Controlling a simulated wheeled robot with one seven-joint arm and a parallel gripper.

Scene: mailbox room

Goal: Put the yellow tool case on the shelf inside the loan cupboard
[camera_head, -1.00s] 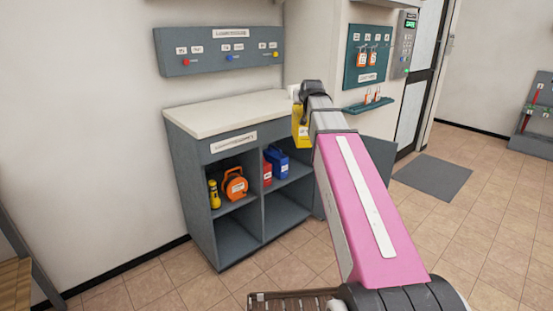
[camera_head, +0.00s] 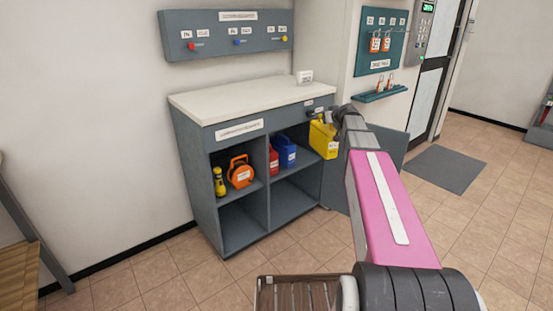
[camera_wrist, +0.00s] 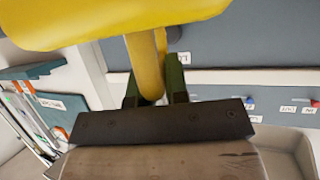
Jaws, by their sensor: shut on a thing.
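The yellow tool case (camera_head: 323,140) hangs from my gripper (camera_head: 316,115) in front of the right side of the loan cupboard (camera_head: 246,133). In the wrist view my gripper (camera_wrist: 157,88) is shut on the yellow handle, with the case body (camera_wrist: 110,20) at the top of the picture. The cupboard front is open and split into left and right bays. Its shelf (camera_head: 295,167) holds a red case (camera_head: 274,160) and a blue case (camera_head: 286,151) in the right bay. The yellow case hides part of the cupboard's right edge.
An orange reel (camera_head: 240,172) and a yellow torch (camera_head: 219,182) stand in the left bay. The open grey door (camera_head: 387,146) is at the cupboard's right. A slatted brown surface (camera_head: 300,295) lies in front. The lower bays look empty.

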